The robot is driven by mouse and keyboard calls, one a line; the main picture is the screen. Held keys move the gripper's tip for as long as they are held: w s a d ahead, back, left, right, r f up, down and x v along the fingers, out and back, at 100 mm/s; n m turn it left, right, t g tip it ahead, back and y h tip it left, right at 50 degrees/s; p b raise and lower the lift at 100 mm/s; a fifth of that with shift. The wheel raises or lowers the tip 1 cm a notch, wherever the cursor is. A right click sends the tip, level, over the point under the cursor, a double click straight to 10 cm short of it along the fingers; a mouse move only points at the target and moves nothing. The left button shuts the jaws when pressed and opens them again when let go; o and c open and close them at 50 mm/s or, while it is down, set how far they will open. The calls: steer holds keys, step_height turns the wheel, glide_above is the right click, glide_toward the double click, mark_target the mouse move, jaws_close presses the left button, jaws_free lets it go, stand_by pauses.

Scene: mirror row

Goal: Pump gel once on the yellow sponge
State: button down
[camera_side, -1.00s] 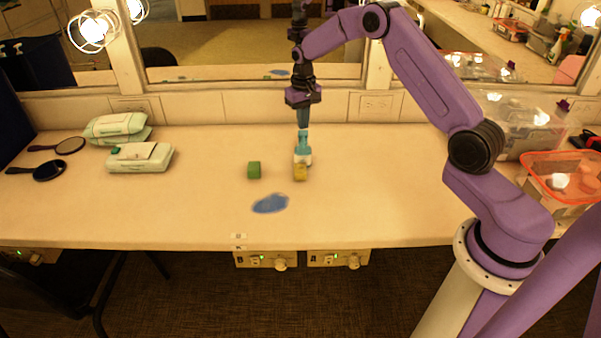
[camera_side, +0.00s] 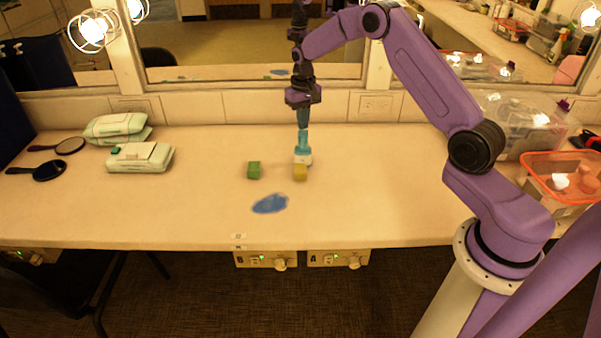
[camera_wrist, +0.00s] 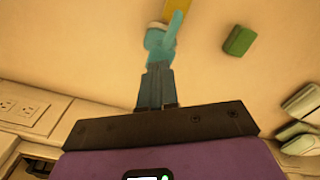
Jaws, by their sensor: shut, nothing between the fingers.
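The yellow sponge (camera_side: 300,173) lies on the counter directly in front of the gel bottle (camera_side: 303,158), which has a white base and a teal pump head. In the wrist view the pump's teal spout (camera_wrist: 175,28) reaches over the yellow sponge (camera_wrist: 172,8). My gripper (camera_side: 303,129) points straight down at the top of the pump head. Its fingers are shut with nothing between them. In the wrist view the fingertips (camera_wrist: 158,66) are at the pump head, apparently touching it. Whether any gel is on the sponge cannot be seen.
A green sponge (camera_side: 254,170) lies left of the bottle, and a flat blue patch (camera_side: 270,204) lies nearer the front edge. Wipe packs (camera_side: 140,157) and dark hand mirrors (camera_side: 50,170) are at the left. An orange-rimmed bin (camera_side: 565,180) stands at the right. The wall mirror is behind.

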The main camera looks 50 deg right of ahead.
steer(key=shift+f, duration=0.25)
steer(key=shift+f, duration=1.15)
steer(key=shift+r, duration=1.45)
step_height(320, 180, up, 6)
stand_by(0.4)
